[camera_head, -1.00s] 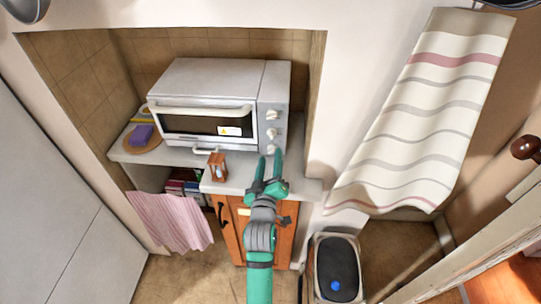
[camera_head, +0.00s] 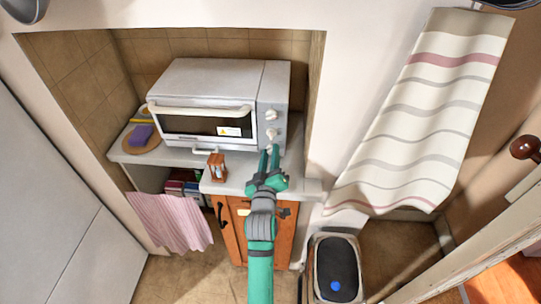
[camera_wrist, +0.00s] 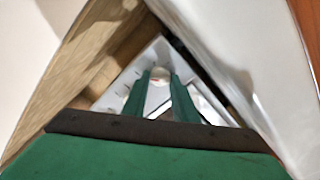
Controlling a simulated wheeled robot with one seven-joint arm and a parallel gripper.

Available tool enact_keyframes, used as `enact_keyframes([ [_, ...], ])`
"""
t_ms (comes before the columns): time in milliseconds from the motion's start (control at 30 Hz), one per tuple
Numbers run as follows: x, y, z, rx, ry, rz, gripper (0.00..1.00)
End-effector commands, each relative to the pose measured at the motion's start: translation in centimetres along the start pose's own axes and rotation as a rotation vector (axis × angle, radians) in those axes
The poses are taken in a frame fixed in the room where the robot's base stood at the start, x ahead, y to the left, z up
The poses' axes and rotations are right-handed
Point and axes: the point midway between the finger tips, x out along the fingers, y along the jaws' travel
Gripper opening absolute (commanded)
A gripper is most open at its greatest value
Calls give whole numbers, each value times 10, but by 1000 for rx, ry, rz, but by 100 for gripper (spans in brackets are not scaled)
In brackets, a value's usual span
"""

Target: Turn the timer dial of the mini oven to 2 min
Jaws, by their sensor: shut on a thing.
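The white mini oven (camera_head: 210,78) stands on the counter in the alcove, its door shut. Several dials run down the right side of its front. My gripper (camera_head: 270,155) reaches up from below, its green fingers at the lowest dial (camera_head: 269,147). In the wrist view, the pale round dial (camera_wrist: 160,76) with a small reddish mark sits between the two fingertips, and the fingers are shut on it. The dial's markings and pointer are too small and blurred to read, and the fingers hide its sides.
A small wooden hourglass (camera_head: 217,167) stands on the counter (camera_head: 240,178) left of my gripper. A purple sponge (camera_head: 142,134) lies on a round board at the left. The alcove's right wall is close beside the oven. A dark-lidded bin (camera_head: 337,262) stands below right.

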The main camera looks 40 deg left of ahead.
Motion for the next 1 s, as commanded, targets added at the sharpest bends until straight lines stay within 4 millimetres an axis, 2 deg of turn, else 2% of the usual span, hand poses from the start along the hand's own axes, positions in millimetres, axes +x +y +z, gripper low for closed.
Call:
enact_keyframes([
  [300, 0, 0, 0, 36, -1, 0, 3],
  [333, 0, 0, 0, 36, -1, 0, 28],
  [400, 0, 0, 0, 36, -1, 0, 44],
  [767, -3, 0, 0, 36, -1, 0, 44],
  [867, -11, 0, 0, 36, -1, 0, 44],
  [1000, -33, -1, 1, 37, -2, -1, 44],
])
